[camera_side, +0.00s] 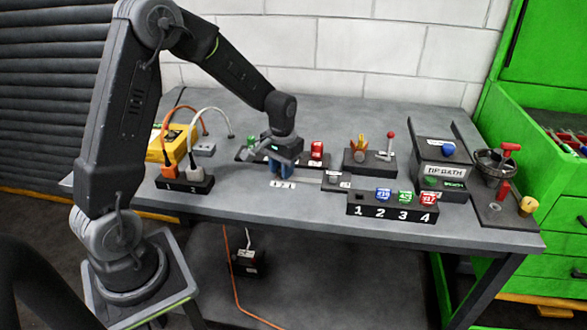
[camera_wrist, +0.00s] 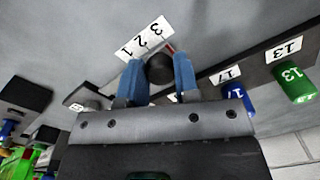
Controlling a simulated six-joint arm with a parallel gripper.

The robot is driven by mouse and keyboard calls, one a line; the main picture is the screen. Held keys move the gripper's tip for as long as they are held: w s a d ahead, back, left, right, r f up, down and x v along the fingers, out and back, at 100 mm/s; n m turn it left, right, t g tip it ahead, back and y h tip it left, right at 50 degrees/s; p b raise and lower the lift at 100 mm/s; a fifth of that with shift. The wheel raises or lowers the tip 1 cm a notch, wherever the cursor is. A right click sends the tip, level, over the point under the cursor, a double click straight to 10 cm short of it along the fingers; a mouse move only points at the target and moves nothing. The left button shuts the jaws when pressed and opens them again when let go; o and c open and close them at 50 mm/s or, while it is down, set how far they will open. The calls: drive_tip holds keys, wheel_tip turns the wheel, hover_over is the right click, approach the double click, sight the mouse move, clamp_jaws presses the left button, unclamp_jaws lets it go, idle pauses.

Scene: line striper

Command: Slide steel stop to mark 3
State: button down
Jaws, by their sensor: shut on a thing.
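My gripper (camera_side: 281,171) is low over the middle of the bench in the side view. In the wrist view its two blue fingers (camera_wrist: 158,75) are shut on a dark round knob, which I take to be the steel stop (camera_wrist: 160,70). A white label (camera_wrist: 143,38) with marks 1, 2 and 3 lies just beyond the fingertips; it also shows in front of the gripper in the side view (camera_side: 283,184). A thin red line shows beside the knob, towards the 3 end. The fingers hide the stop's lower part, so its exact mark cannot be told.
A dark rack with a red cylinder (camera_side: 317,150) stands behind the gripper; green (camera_wrist: 292,82) and blue (camera_wrist: 237,98) cylinders show close by. A numbered block (camera_side: 365,210) is front right, a red-knobbed lever (camera_side: 390,145) behind it. Plugs (camera_side: 183,180) stand left.

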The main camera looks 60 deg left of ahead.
drive_tip(key=shift+s+a, duration=0.15)
drive_tip(key=shift+a, duration=0.1)
drive_tip(key=c, duration=0.8)
unclamp_jaws()
drive_tip(key=shift+c, duration=0.2)
drive_tip(key=shift+r, duration=0.1)
wheel_tip(320, 180, up, 14)
drive_tip(key=shift+d, duration=0.3)
drive_tip(key=s+d+r+m+t, duration=0.1)
drive_tip(key=s+d+r+t, duration=0.1)
drive_tip(key=s+d, duration=0.5)
drive_tip(key=s+d+r+m+t, duration=0.2)
drive_tip(key=s+d, duration=0.4)
drive_tip(key=s, duration=0.6)
drive_tip(key=shift+d+m+t, duration=0.3)
drive_tip(key=shift+d+t, duration=0.1)
drive_tip(key=shift+t, duration=0.5)
